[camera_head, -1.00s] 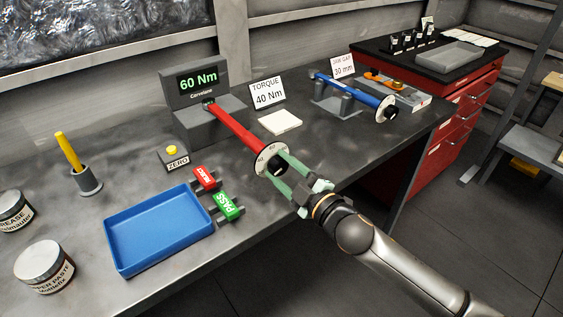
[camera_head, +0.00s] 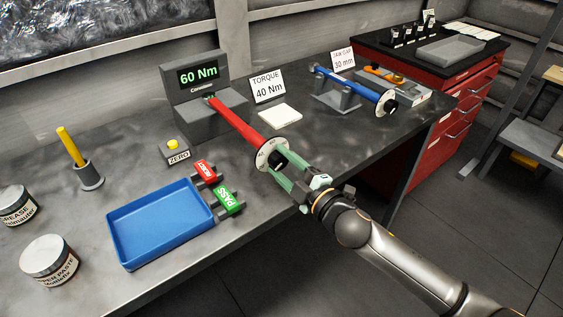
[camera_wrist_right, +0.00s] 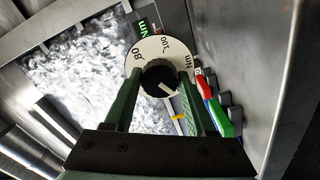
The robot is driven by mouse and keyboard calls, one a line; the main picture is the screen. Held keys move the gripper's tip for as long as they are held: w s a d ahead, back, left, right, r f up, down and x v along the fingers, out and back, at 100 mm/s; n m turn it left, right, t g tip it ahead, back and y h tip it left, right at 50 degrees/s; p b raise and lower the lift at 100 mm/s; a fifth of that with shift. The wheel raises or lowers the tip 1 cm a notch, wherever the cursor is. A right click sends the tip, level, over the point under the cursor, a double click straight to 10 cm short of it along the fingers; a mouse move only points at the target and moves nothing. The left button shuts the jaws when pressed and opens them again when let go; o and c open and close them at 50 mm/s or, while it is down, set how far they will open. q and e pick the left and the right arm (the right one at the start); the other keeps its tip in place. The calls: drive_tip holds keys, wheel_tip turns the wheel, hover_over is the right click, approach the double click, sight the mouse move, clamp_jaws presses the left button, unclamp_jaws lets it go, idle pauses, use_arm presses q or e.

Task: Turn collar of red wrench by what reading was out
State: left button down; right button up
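The red wrench (camera_head: 236,124) runs from the grey tester (camera_head: 190,90), whose screen reads 60 Nm, toward the bench's front edge. Its near end has a white dial (camera_head: 268,152) and a black collar (camera_head: 280,158). In the right wrist view the dial (camera_wrist_right: 143,72) shows 80, 100 and Nm, and the collar (camera_wrist_right: 160,76) has a white mark pointing to the lower right. My right gripper (camera_head: 287,173) is at this end, its green fingers either side of the collar. In the wrist view the fingers (camera_wrist_right: 162,88) stand apart with gaps beside the collar. My left gripper is out of view.
A card (camera_head: 268,86) reads TORQUE 40 Nm. A blue wrench (camera_head: 350,86) lies on a stand to the right. A blue tray (camera_head: 160,232), red REJECT (camera_head: 205,170) and green PASS (camera_head: 228,197) blocks, a yellow ZERO button (camera_head: 173,144) and jars (camera_head: 48,260) are to the left.

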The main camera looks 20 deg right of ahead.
drive_tip(key=o, duration=0.4)
drive_tip(key=b+v, duration=0.2)
drive_tip(key=v, duration=1)
drive_tip(key=shift+s, duration=0.25)
wheel_tip(320, 180, down, 12)
drive_tip(key=s+d+m+g+h+p, duration=0.1)
drive_tip(key=s+m+g+h+p, duration=0.15)
drive_tip(key=m, duration=0.45)
drive_tip(key=s+a+f+m+g, duration=0.2)
drive_tip(key=s+f+m, duration=0.2)
drive_tip(key=f, duration=0.3)
drive_tip(key=s+a+f+m+g+h+p, duration=0.1)
drive_tip(key=s+a+f+m+g, duration=0.1)
drive_tip(key=s+f, duration=0.5)
drive_tip(key=shift+s+f+m+g, duration=0.15)
drive_tip(key=shift+f+m+g, duration=0.25)
drive_tip(key=shift+m+g, duration=0.45)
